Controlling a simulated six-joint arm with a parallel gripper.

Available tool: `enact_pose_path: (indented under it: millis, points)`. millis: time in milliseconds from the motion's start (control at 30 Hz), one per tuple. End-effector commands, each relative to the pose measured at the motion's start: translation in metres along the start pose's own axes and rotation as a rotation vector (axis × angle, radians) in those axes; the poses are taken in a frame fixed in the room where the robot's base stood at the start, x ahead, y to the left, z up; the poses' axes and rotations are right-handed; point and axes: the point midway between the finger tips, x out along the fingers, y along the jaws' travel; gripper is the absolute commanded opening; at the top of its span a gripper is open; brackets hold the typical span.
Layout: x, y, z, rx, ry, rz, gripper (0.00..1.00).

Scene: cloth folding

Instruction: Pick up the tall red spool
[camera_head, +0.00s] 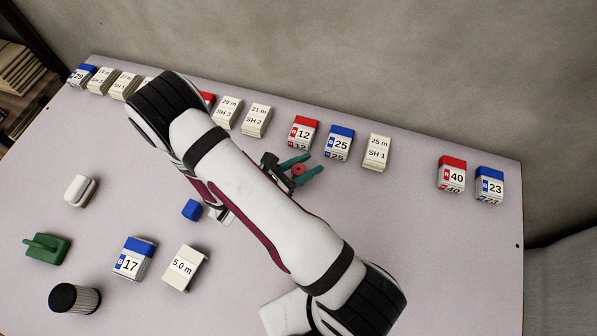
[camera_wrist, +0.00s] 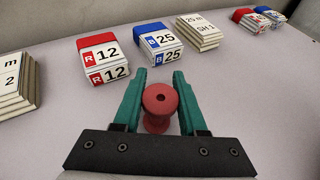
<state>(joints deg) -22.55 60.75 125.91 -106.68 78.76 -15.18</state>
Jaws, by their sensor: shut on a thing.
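The red spool (camera_wrist: 160,98) stands between the two green fingers of my gripper (camera_wrist: 160,95) in the wrist view. It has a round top with a hole in its middle. The fingers are shut on it from the left and right. In the head view the spool (camera_head: 299,169) shows small between the green fingertips of my gripper (camera_head: 303,168), to the right of my arm. I cannot tell whether its base touches the table.
A row of labelled blocks runs along the table's back, including the red-topped 12 block (camera_head: 303,133), the blue-topped 25 block (camera_head: 340,143) and the SH 1 block (camera_head: 377,152). A blue cube (camera_head: 192,209) lies left of my arm. The table's right front (camera_head: 450,270) is clear.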

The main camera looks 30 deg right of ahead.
Motion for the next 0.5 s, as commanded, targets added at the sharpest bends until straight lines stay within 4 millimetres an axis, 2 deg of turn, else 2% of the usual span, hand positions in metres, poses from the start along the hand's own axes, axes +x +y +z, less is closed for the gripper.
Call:
enact_pose_path:
  millis: [33, 100, 367, 500]
  points:
    - [0.000, 0.000, 0.000, 0.000, 0.000, 0.000, 0.12]
    - [0.000, 0.000, 0.000, 0.000, 0.000, 0.000, 0.00]
    - [0.000, 0.000, 0.000, 0.000, 0.000, 0.000, 0.00]
    - [-0.005, 0.001, 0.012, 0.003, 0.000, 0.001, 0.00]
